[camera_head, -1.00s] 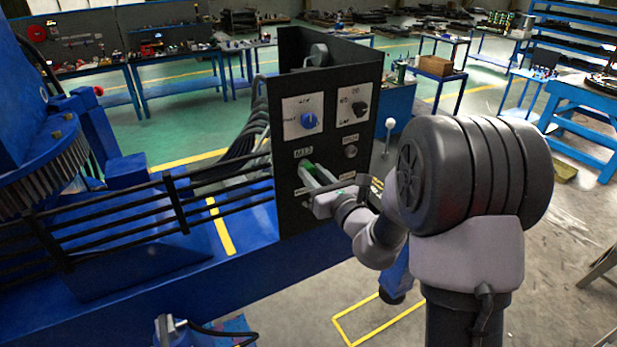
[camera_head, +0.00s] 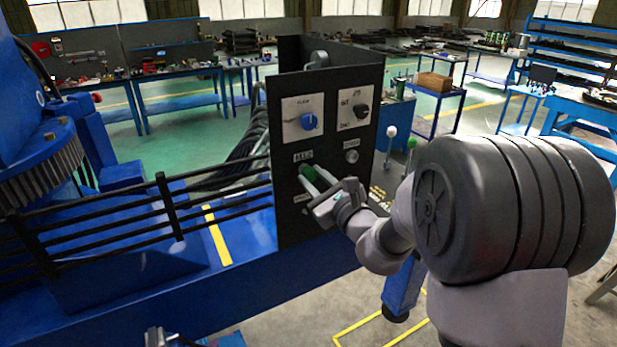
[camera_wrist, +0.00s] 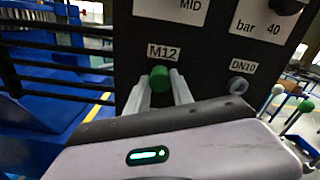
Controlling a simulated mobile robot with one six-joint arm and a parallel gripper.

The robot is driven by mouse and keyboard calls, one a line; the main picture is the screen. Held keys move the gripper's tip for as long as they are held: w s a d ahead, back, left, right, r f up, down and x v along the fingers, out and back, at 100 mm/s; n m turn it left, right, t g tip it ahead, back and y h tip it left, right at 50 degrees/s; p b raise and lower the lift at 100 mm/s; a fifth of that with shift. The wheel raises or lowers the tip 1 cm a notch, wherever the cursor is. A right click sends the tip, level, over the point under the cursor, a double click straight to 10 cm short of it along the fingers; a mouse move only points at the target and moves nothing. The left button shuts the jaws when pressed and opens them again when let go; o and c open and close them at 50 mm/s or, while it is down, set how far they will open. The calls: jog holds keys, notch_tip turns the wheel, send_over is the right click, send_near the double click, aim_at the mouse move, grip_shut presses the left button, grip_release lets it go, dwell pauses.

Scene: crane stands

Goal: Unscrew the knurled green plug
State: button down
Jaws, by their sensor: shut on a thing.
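The green plug (camera_head: 308,172) sits low on the left of the black panel (camera_head: 290,222). In the wrist view the green plug (camera_wrist: 160,79) lies just under the M12 label, between the tips of my two pale fingers. My gripper (camera_head: 312,178) reaches in from the right, and its fingers (camera_wrist: 160,90) are shut on the plug. The fingers hide the plug's sides. Its knurling is too small to make out, and I cannot tell how far it is turned out.
A blue knob (camera_head: 309,121) and a black knob (camera_head: 361,110) are above the plug. A grey DN10 fitting (camera_wrist: 237,85) is to its right. Levers with a white ball (camera_head: 391,131) and a green ball (camera_head: 411,143) stand right of the panel. Black railings (camera_head: 160,205) run to the left.

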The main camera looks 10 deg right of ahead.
jog(key=shift+f, duration=0.15)
jog(key=n+b, duration=0.1)
jog(key=b, duration=0.1)
jog(key=shift+f+n+b, duration=0.2)
jog(key=shift+n+b, duration=0.15)
jog(key=shift+n, duration=0.05)
jog(key=n+b, duration=0.2)
jog(key=b, duration=0.1)
jog(key=shift+r+n+b, duration=0.2)
jog(key=shift+n+b, duration=0.1)
jog(key=shift+n, duration=0.3)
jog(key=shift+f+n+b, duration=0.2)
jog(key=shift+n+b, duration=0.3)
jog(key=shift+b, duration=0.4)
jog(key=n+b, duration=0.3)
jog(key=b, duration=0.2)
jog(key=shift+r+n+b, duration=0.2)
jog(key=shift+n+b, duration=0.15)
jog(key=shift+n, duration=0.25)
